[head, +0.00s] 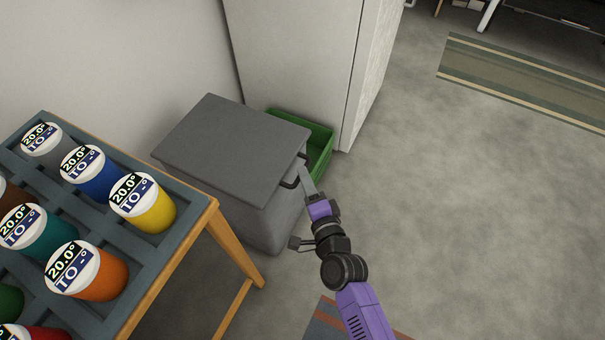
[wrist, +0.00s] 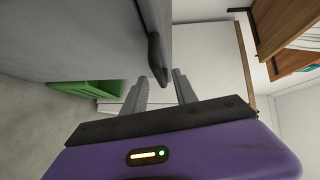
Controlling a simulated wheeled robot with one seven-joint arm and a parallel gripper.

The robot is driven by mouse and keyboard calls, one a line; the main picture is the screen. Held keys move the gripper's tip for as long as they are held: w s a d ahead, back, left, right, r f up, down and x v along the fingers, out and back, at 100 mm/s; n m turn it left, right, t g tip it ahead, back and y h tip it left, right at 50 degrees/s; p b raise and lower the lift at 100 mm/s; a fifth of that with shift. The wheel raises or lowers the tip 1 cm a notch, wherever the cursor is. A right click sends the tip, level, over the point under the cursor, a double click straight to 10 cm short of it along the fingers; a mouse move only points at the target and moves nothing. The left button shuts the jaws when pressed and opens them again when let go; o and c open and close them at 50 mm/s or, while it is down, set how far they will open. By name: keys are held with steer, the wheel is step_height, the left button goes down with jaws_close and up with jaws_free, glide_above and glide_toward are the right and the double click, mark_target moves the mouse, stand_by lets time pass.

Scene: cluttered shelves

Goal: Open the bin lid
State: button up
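The grey bin (head: 262,222) stands on the floor with its flat grey lid (head: 230,150) lying closed on top. A dark handle (head: 290,184) sticks out from the bin's right side, near the lid edge. The handle also shows in the wrist view (wrist: 157,58). My gripper (head: 303,174) is at the handle, and its fingers also show in the wrist view (wrist: 161,78). The two fingers are apart, and the handle's end appears between their tips. I cannot tell whether they touch it. The bin's left side is partly hidden by the table.
A wooden-framed rack table (head: 213,207) with several coloured, white-lidded containers stands at the left, close to the bin. A green crate (head: 318,133) lies behind the bin, against a tall pale cabinet (head: 295,55). The floor to the right is clear up to a striped rug (head: 520,85).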

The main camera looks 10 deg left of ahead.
steer(key=shift+b+x, duration=0.4)
steer(key=shift+x, duration=1.15)
steer(key=shift+c, duration=0.2)
jaws_close()
